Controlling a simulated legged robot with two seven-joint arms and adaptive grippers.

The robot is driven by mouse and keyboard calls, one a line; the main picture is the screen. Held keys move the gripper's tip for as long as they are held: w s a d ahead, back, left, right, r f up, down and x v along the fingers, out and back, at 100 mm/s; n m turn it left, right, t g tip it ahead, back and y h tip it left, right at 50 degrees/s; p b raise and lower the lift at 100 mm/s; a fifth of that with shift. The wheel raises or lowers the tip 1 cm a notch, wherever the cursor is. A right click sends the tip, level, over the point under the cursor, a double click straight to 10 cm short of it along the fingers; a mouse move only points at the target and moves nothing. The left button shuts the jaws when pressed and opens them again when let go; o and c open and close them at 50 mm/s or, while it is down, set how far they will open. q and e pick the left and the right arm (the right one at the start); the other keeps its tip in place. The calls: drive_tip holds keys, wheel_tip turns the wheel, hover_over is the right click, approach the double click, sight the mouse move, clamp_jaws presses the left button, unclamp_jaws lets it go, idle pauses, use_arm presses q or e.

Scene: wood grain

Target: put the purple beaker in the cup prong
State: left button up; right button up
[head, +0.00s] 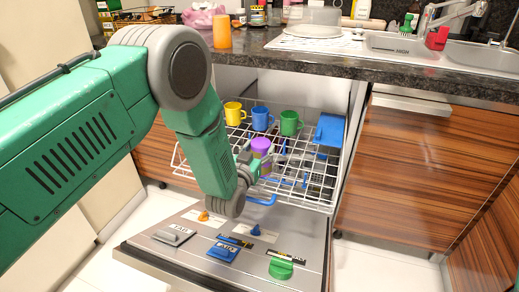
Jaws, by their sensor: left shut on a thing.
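The purple beaker (261,146) is over the dishwasher rack, just beyond the end of my left arm. My left gripper (250,160) is shut on the purple beaker, with the wrist partly hiding the fingers. The pulled-out wire rack (322,192) has blue-tipped prongs in its middle. Yellow (234,113), blue (262,118) and green (291,123) cups stand along the back of the rack. I cannot tell whether the beaker touches a prong. My right gripper is not in view.
The open dishwasher door (315,232) lies below the rack, with coloured parts on it. A blue box-like item (330,129) is at the rack's back right. The counter (400,65) above holds an orange cup (222,31) and a sink.

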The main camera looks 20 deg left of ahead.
use_arm(q)
drive_tip(key=shift+p, duration=0.3)
idle(0.4)
drive_tip(key=o, duration=1.3)
drive_tip(key=shift+c, duration=0.2)
drive_tip(key=shift+s, duration=0.3)
drive_tip(key=s, duration=1.1)
drive_tip(key=shift+s+a, duration=0.15)
drive_tip(key=shift+a, duration=0.2)
